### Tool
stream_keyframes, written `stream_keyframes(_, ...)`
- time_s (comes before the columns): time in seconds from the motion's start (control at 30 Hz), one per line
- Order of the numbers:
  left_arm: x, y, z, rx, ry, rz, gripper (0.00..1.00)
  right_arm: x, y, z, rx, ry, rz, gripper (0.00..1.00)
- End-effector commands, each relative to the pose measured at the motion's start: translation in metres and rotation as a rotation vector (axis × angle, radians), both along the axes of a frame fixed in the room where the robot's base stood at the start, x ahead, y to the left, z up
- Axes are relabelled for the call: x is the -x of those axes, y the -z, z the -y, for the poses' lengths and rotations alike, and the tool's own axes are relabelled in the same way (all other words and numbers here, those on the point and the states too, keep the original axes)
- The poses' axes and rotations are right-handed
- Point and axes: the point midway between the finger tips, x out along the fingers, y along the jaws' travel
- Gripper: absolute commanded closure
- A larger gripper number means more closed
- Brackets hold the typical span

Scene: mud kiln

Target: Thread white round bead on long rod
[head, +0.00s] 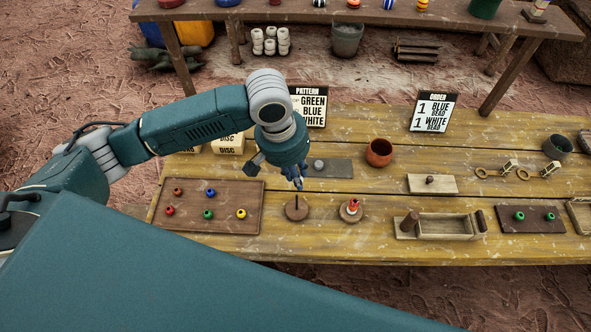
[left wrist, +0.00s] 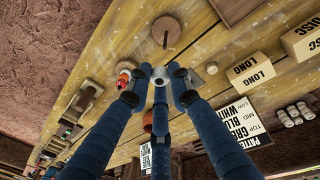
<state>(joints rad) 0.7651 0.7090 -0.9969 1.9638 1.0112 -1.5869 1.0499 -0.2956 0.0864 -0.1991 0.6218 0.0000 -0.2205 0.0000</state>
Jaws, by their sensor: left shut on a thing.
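My left gripper (head: 298,184) is above the work table, just behind a round wooden base (head: 291,214) with a bare upright rod (head: 297,200). In the left wrist view its fingers (left wrist: 160,82) are closed around a small white round bead (left wrist: 160,74). The bead is hard to make out in the head view. The bare rod also shows in the left wrist view (left wrist: 165,39), apart from the bead. To its right in the head view, a second round base (head: 345,217) carries red and white pieces (head: 353,206). My right gripper is not in view.
A brown tray (head: 240,186) with several coloured beads lies left of the rod. A dark mat (head: 338,168) with a grey round piece (head: 318,164) and a clay pot (head: 379,152) stand behind. A wooden box (head: 446,226) is at right. Signs (head: 433,111) stand along the back.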

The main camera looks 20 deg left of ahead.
Motion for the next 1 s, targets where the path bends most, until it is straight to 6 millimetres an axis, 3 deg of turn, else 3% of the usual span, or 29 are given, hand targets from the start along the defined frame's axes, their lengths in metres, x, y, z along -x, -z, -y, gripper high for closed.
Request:
stream_keyframes(0.17, 0.001, 0.023, 0.000, -0.001, 0.000, -0.004, 0.93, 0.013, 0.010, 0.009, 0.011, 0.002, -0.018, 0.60)
stream_keyframes(0.4, 0.001, 0.044, 0.000, -0.001, -0.001, -0.003, 0.93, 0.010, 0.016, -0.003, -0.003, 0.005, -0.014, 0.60)
stream_keyframes(0.6, 0.000, 0.053, 0.000, -0.001, 0.000, -0.001, 0.93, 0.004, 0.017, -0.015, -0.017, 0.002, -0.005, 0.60)
stream_keyframes(1.0, 0.000, 0.055, 0.000, -0.001, 0.000, -0.001, 0.93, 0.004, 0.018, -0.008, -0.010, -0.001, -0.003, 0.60)
